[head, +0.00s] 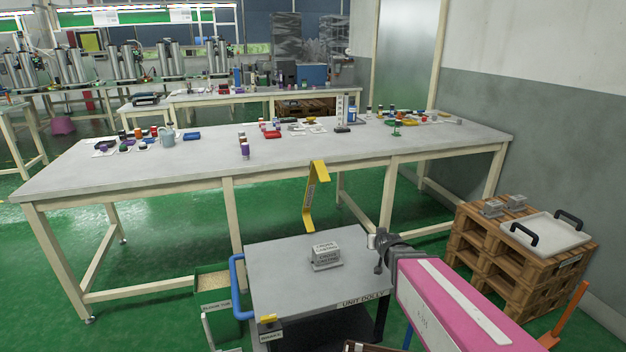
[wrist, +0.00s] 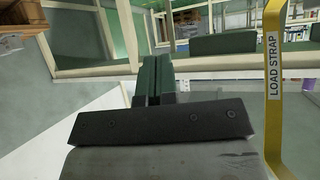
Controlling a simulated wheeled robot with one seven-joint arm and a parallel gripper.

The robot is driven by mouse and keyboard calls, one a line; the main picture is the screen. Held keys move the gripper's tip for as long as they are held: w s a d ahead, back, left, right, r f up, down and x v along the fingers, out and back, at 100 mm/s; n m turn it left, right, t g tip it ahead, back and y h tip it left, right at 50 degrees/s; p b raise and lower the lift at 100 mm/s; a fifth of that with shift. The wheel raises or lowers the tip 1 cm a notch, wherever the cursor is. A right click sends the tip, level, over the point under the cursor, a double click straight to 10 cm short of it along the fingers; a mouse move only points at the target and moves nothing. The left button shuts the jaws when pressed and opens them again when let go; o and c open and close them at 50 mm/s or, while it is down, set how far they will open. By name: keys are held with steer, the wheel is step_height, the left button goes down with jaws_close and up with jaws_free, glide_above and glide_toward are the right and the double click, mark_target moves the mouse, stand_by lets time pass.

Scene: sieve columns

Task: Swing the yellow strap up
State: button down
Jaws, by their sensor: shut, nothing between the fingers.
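My gripper (head: 380,252) is to the right of the strap in the head view, above the dolly's right side. In the wrist view my gripper's fingers (wrist: 158,78) are together and empty, apart from the strap.
The unit dolly (head: 285,290) bears a grey labelled block (head: 326,255) and has a blue handle (head: 237,285) at its left. The long table (head: 215,170) carries many small items. A pallet stack (head: 480,250) with a handled white tray (head: 545,236) stands at the right.

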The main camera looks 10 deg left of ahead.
steer(key=w+a+r+n+t+y, duration=0.15)
steer(key=a+r+t+y, duration=0.35)
steer(key=a, duration=0.6)
steer(key=n+t+y, duration=0.2)
steer(key=t+y, duration=0.2)
glide_toward(313, 176)
steer(key=x, duration=0.9)
steer(key=shift+w+a, duration=0.1)
steer(key=shift+w, duration=0.05)
steer(key=w+a+g+h, duration=0.1)
steer(key=w+a+g, duration=0.1)
steer(key=w+a, duration=0.2)
steer(key=w+a+g+h, duration=0.1)
steer(key=w+a, duration=0.3)
steer(key=w, duration=0.5)
steer(key=shift+w+a+f+g, duration=0.25)
steer(key=shift+w+f+g, duration=0.15)
steer(key=shift+g, duration=0.3)
